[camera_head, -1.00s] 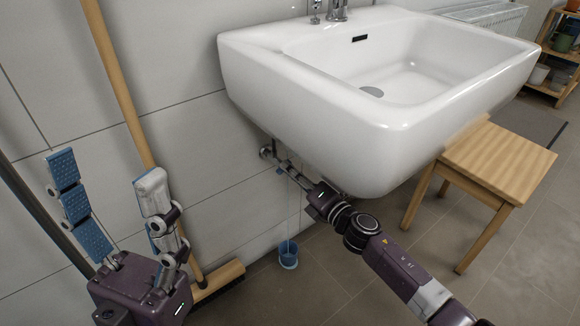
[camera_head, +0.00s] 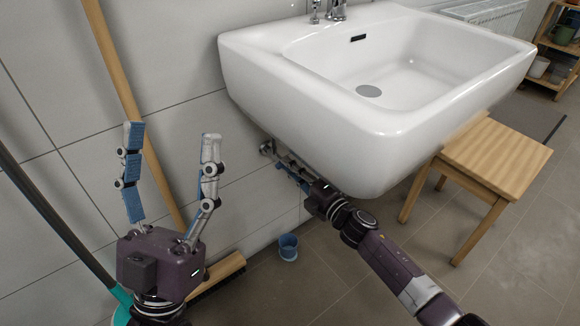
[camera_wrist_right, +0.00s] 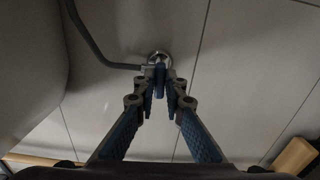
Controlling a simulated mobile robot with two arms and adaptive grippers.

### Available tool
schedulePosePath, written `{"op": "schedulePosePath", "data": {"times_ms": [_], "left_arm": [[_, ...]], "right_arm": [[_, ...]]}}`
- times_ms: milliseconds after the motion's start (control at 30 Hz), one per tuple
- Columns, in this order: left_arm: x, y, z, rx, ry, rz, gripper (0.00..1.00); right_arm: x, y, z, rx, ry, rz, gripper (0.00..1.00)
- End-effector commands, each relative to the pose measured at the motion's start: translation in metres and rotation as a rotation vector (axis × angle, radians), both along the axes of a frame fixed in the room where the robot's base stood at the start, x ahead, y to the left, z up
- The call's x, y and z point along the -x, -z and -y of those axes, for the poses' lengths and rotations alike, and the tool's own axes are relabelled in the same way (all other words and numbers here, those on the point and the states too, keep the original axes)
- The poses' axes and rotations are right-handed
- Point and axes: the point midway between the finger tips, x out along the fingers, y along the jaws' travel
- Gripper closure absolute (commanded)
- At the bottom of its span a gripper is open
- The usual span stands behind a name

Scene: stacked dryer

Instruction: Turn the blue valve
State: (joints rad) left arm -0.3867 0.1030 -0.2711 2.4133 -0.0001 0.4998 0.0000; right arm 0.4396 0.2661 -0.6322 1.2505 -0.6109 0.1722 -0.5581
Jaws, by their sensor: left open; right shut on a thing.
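The blue valve (camera_wrist_right: 160,78) sits on a metal wall fitting with a grey pipe, seen in the right wrist view. In the head view this fitting (camera_head: 266,148) is under the sink, and the valve is mostly hidden by my fingers. My right gripper (camera_wrist_right: 160,92) is shut on the blue valve, its fingertips on either side of it; in the head view the gripper (camera_head: 280,162) reaches in under the basin. My left gripper (camera_head: 172,138) is open and empty, pointing up in front of the tiled wall, left of the sink.
The white sink (camera_head: 250,75) overhangs my right gripper. A broom (camera_head: 118,85) leans on the wall behind my left gripper. A small blue cup (camera_head: 288,247) stands on the floor below. A wooden stool (camera_head: 490,155) is at the right. The middle floor is clear.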

Motion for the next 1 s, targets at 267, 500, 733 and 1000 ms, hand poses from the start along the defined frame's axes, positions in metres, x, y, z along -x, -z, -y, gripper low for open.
{"op": "schedulePosePath", "data": {"times_ms": [267,500,733,1000], "left_arm": [[0.0,0.0,0.0,0.0,0.0,0.0,0.33],[0.0,0.0,0.0,0.0,0.0,0.001,0.33],[0.0,0.0,0.0,0.001,0.0,0.002,0.33],[0.0,0.0,0.0,0.001,0.0,0.002,0.33]], "right_arm": [[-0.001,0.0,0.002,0.002,0.004,0.001,0.86],[-0.001,0.0,0.001,0.002,0.002,0.0,0.72],[0.002,0.001,0.003,0.003,0.001,0.0,0.72],[0.032,0.002,0.025,0.006,0.002,-0.001,0.72]]}}
